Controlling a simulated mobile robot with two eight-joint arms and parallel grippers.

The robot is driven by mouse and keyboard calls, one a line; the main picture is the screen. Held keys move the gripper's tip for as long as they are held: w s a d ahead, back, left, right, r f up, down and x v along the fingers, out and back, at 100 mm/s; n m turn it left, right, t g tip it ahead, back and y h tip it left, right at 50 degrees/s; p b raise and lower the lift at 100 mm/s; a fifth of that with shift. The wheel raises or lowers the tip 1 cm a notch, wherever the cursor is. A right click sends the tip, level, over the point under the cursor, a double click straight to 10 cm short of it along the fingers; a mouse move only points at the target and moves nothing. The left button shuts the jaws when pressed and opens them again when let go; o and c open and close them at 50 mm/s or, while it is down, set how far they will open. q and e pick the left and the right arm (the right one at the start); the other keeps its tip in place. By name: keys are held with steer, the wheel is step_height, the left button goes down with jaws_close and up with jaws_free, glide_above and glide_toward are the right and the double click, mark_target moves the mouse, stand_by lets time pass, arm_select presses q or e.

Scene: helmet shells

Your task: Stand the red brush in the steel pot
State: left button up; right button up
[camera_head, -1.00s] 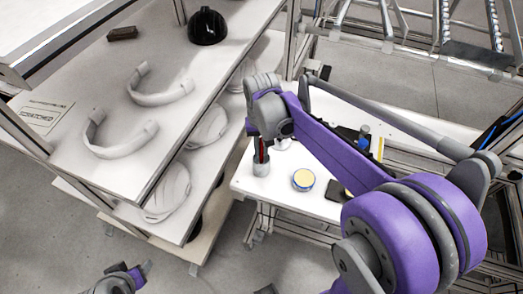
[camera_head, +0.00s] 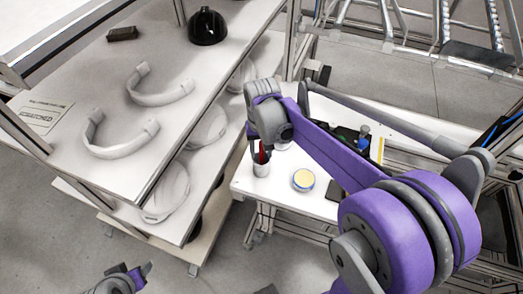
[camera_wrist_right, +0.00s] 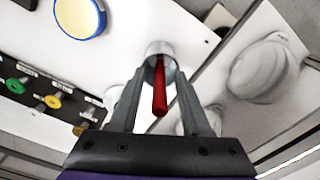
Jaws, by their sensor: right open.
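The red brush (camera_head: 262,153) stands in the steel pot (camera_head: 261,170) on the white table. In the right wrist view the red brush (camera_wrist_right: 160,87) rises out of the steel pot (camera_wrist_right: 161,47), its handle pointing towards the camera and leaning slightly. My right gripper (camera_head: 258,146) is over the pot. In the right wrist view its fingers (camera_wrist_right: 157,80) are apart, one on each side of the brush, with gaps to the handle. My left gripper (camera_head: 146,268) shows only partly at the bottom left, away from the pot; its jaws are unclear.
A round tin with a yellow top (camera_head: 303,180) stands right of the pot. A dark panel with knobs (camera_wrist_right: 45,95) lies on the table. A shelf (camera_head: 150,180) with white helmet shells stands to the left, with a black shell (camera_head: 208,27) on top.

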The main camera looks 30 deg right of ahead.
step_height(320, 180, up, 11)
steer(key=shift+r+p, duration=0.2)
steer(key=shift+p, duration=0.3)
steer(key=shift+r, duration=0.3)
steer(key=s+a+f+n+t, duration=0.2)
steer(key=s+a+f, duration=0.1)
steer(key=s+f, duration=0.3)
steer(key=s+a+f+n+t, duration=0.2)
steer(key=s+f, duration=0.3)
steer(key=s, duration=0.3)
steer(key=shift+s+a+f+n+t, duration=0.3)
steer(key=shift+s+a+f+t, duration=0.1)
steer(key=shift+a+t, duration=0.45)
steer(key=shift+d, duration=0.15)
